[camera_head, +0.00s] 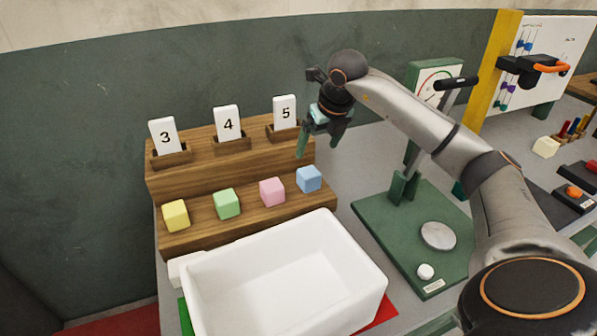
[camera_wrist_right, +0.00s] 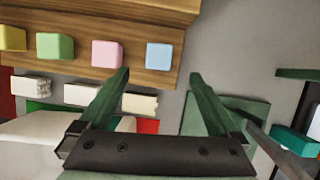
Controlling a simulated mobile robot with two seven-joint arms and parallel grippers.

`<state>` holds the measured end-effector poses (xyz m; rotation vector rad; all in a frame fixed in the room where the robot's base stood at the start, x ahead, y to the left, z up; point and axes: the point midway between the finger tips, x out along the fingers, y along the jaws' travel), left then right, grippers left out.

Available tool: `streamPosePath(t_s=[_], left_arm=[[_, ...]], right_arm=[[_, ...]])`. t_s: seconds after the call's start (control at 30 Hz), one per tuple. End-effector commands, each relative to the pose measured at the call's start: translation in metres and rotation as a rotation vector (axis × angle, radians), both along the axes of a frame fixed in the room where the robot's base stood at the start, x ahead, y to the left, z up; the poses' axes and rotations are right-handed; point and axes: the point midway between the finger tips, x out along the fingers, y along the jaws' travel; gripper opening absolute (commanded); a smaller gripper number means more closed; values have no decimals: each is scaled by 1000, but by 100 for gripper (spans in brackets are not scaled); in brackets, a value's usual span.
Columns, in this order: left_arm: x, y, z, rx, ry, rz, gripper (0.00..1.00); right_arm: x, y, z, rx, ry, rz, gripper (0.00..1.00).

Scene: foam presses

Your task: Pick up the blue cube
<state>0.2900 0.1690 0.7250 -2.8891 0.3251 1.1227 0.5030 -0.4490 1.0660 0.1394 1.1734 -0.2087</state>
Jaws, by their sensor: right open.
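The blue cube (camera_head: 309,179) sits at the right end of the lower step of a wooden rack, beside the pink cube (camera_head: 272,192). In the right wrist view the blue cube (camera_wrist_right: 159,56) is ahead of the fingers and a little left of the gap between them. My right gripper (camera_head: 319,147) is above and behind the blue cube in the head view, apart from it. Its green fingers (camera_wrist_right: 158,88) are open with nothing between them. My left gripper is not in view.
A green cube (camera_head: 227,203) and a yellow cube (camera_head: 176,215) share the step. Cards 3, 4 and 5 stand on the upper step (camera_head: 200,180). A white bin (camera_head: 375,275) stands in front. A green press base (camera_head: 375,215) is at right.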

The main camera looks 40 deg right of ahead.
Motion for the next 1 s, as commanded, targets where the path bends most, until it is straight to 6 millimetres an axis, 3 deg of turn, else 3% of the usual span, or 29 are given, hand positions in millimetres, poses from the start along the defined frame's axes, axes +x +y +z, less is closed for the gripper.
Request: streamPosePath(t_s=[0.3,0.53,0.8,1.0], left_arm=[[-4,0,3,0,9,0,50],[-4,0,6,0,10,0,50],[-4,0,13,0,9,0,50],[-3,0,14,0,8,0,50]], right_arm=[[20,-4,-51,2,5,0,98],[26,-5,-68,1,3,1,98],[38,-7,-104,2,3,0,98],[41,-8,-111,0,0,0,98]])
